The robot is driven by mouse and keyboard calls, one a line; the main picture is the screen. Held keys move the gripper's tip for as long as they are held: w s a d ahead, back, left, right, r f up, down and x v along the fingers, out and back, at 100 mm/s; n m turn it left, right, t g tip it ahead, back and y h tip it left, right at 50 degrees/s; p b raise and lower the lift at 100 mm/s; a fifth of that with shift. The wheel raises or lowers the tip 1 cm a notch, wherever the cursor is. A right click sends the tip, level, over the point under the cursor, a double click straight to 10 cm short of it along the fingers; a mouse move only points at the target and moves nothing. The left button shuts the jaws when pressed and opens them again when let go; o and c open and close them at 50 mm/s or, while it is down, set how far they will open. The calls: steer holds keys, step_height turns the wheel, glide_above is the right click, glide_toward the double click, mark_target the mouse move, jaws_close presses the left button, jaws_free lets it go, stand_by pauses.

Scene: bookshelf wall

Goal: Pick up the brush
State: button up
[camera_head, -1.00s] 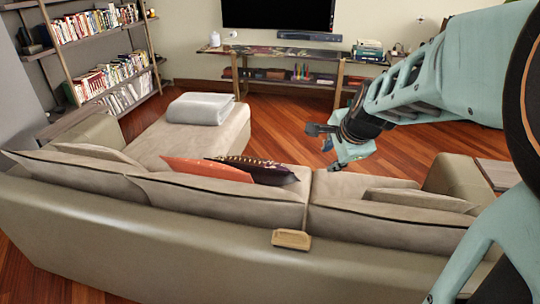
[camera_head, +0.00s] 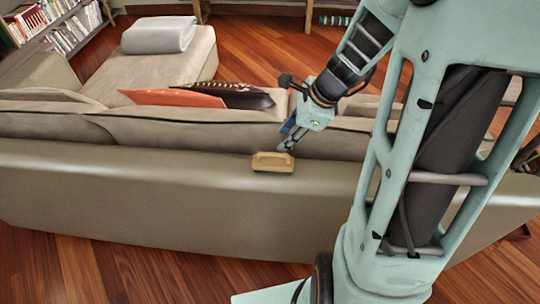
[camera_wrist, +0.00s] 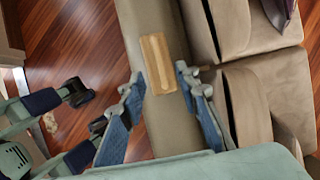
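The brush (camera_head: 272,162) is a small tan wooden block lying on top of the sofa's backrest. In the wrist view the brush (camera_wrist: 157,63) lies lengthwise on the beige backrest, just beyond my fingertips and roughly between them. My gripper (camera_head: 288,146) is just behind and to the right of the brush in the head view, apart from it as far as I can tell. Bristles on the brush are not visible.
The beige sofa (camera_head: 180,185) spans the view. An orange pillow (camera_head: 170,98) and a dark patterned pillow (camera_head: 238,95) lie on its seat. A folded grey blanket (camera_head: 158,34) rests on the chaise. A bookshelf (camera_head: 60,30) stands at the far left. The floor in front is clear.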

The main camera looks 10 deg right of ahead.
mark_target(274, 154)
steer(key=b+x, duration=0.1)
steer(key=x, duration=0.8)
steer(key=shift+f, duration=0.45)
jaws_close()
